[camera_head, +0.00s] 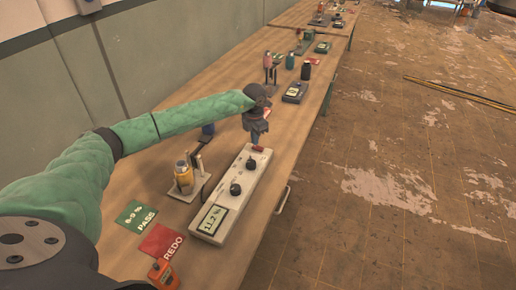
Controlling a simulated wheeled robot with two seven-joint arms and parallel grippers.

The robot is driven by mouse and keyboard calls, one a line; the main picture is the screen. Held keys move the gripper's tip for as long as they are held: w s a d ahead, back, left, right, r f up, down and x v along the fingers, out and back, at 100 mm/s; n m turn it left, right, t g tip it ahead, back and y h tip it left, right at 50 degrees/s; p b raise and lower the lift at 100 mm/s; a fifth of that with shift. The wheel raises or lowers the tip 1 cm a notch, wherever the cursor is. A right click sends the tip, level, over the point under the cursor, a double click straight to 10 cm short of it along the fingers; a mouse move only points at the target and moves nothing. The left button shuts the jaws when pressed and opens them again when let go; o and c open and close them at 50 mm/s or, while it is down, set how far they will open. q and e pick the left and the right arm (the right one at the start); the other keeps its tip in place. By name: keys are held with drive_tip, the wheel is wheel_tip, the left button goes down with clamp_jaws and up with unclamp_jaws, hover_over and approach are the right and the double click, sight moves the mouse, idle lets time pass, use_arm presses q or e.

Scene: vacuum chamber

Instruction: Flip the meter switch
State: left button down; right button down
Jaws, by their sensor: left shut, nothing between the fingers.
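The meter (218,214) is a long pale box on the wooden bench. Its lit display (213,219) reads about 11.2 %. Two black knobs (236,188) sit on its top face. A small dark red part, which may be the switch, (257,148) shows at its far end. My left gripper (256,138) hangs over that far end, pointing down, with its fingers shut and empty. It is at or just above the red part; I cannot tell whether they touch. My right gripper is not in view.
A yellow device (183,175) stands in a holder left of the meter. A green PASS card (136,216), a red REDO card (162,242) and an orange device (162,273) lie nearer. More instruments line the bench (296,60) farther back. Open floor (400,170) lies right.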

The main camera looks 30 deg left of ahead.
sight(255, 147)
use_arm(q)
drive_tip(key=shift+f+b, duration=0.6)
drive_tip(key=shift+f, duration=0.25)
idle(0.6)
drive_tip(key=shift+r, duration=0.15)
drive_tip(key=shift+r+p, duration=0.9)
drive_tip(key=shift+r, duration=2.5)
drive_tip(key=shift+f, duration=0.15)
